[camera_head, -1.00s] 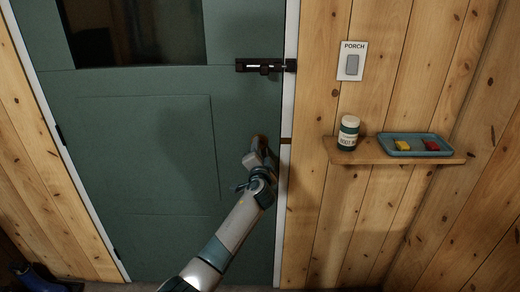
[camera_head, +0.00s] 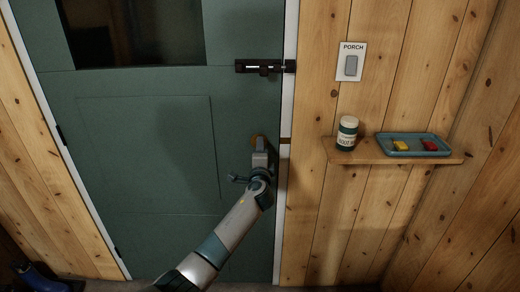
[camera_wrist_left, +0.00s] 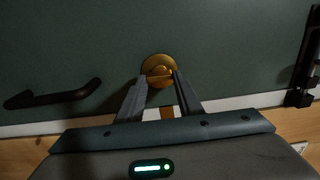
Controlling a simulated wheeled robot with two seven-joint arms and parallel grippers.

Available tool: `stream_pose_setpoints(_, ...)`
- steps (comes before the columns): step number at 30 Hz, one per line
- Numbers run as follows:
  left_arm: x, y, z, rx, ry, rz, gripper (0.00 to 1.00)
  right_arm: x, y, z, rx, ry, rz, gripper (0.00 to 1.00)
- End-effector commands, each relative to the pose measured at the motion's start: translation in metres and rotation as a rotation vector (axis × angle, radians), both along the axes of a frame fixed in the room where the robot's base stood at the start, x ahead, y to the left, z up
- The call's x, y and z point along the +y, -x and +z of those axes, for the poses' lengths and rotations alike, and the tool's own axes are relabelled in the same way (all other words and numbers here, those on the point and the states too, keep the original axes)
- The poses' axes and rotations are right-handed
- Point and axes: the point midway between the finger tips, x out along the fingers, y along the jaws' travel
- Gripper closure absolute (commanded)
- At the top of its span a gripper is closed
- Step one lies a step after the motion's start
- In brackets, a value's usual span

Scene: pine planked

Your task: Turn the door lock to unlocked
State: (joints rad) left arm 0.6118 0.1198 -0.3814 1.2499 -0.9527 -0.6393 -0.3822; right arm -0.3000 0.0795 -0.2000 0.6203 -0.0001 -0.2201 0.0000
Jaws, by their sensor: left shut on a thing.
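The door lock is a round brass thumb-turn (camera_wrist_left: 157,66) on the green door (camera_head: 150,150), beside the door's edge. In the head view only a bit of its brass (camera_head: 257,141) shows past my gripper. My left gripper (camera_wrist_left: 160,82) faces the door, its two fingers shut on the turn piece from both sides. In the head view the left gripper (camera_head: 261,152) covers most of the lock. The fingers hide part of the turn piece, so its exact angle is hard to read. My right gripper is not in view.
A dark door handle (camera_wrist_left: 52,95) sits close to the lock. A dark slide bolt (camera_head: 262,67) is higher on the door. At right are a porch switch (camera_head: 351,62) and a shelf (camera_head: 372,155) with a bottle (camera_head: 347,134) and a blue tray (camera_head: 407,153).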

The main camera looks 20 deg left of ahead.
Motion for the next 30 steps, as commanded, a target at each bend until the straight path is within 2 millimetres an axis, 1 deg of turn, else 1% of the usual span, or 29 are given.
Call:
stream_pose_setpoints(9, 0.0, 0.0, -0.001, 0.001, -0.004, 0.0, 0.9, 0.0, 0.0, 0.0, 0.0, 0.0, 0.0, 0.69)
stream_pose_setpoints(10, 0.0, 0.0, -0.001, 0.001, -0.004, 0.0, 0.62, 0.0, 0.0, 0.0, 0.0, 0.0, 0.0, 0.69)
stream_pose_setpoints(12, 0.0, 0.0, -0.001, 0.001, -0.004, 0.0, 0.48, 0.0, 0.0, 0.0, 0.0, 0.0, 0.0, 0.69)
stream_pose_setpoints(23, 0.0, 0.001, 0.0, 0.001, -0.002, 0.0, 0.48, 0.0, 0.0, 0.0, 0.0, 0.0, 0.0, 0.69)
stream_pose_setpoints(26, -0.001, 0.004, -0.001, 0.001, -0.002, 0.0, 0.48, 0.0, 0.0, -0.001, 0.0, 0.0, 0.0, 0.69)
stream_pose_setpoints(30, -0.004, 0.012, -0.002, 0.001, -0.002, 0.0, 0.48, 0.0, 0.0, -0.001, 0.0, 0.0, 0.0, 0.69)
